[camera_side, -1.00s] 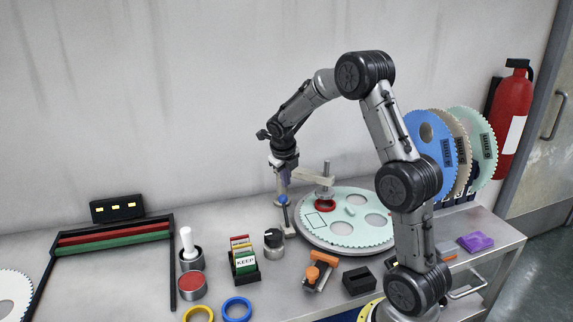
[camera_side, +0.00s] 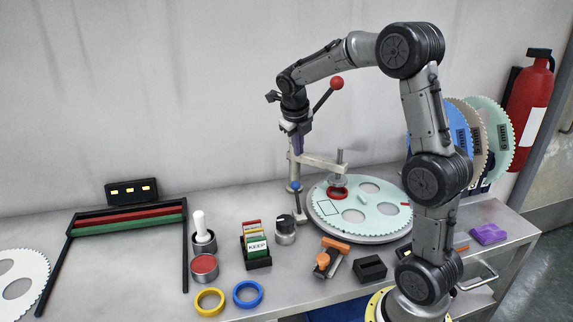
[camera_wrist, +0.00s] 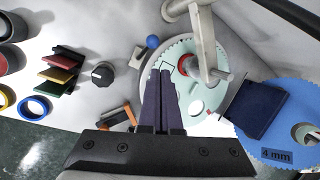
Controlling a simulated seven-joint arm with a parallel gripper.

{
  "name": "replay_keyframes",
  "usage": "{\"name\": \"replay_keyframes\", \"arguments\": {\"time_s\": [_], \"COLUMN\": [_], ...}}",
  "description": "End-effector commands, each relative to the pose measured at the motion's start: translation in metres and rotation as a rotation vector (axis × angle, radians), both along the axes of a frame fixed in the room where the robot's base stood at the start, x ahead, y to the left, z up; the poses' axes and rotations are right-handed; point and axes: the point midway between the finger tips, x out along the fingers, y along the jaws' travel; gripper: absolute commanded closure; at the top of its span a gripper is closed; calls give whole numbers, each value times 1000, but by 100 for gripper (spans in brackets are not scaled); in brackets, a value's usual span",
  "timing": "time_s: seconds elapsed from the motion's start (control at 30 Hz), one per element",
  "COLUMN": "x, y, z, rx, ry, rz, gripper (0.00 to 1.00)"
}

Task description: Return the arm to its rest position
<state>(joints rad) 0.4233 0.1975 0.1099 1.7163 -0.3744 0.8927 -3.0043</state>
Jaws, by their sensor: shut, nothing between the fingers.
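My gripper (camera_side: 297,148) hangs below my bent wrist, pointing down, in the side view. It is in the air close to the arm of the clamp post, left of the toothed disc. In the wrist view my gripper (camera_wrist: 161,74) shows two dark fingers together with nothing between them. The pale green toothed disc (camera_side: 375,213) lies on a round plate on the bench. A red ring (camera_side: 337,193) sits on it under the clamp arm (camera_side: 322,162). In the wrist view the disc (camera_wrist: 207,97) lies beyond my fingertips.
A red-balled lever (camera_side: 337,83) rises right of my wrist. A blue-balled lever (camera_side: 296,187) stands by the post. A black knob (camera_side: 285,224), card holder (camera_side: 257,262) and orange tool (camera_side: 332,248) stand in front. Upright discs (camera_side: 492,120) stand right of my arm.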

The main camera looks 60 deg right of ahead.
Motion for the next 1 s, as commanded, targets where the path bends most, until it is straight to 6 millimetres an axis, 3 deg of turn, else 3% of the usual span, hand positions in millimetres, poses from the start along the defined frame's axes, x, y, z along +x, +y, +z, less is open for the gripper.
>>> {"name": "replay_keyframes", "arguments": {"time_s": [0.17, 0.27, 0.4, 0.7, 1.0], "x": [1, -16, -54, -123, -176], "y": [36, 73, 123, 184, 218], "z": [49, 76, 97, 97, 75], "rx": [-35, -22, 87, 396, 692], "ry": [-100, -181, -353, -601, -693], "rz": [74, 85, -105, -667, -1299], "gripper": [100, 100, 100, 100, 100]}}
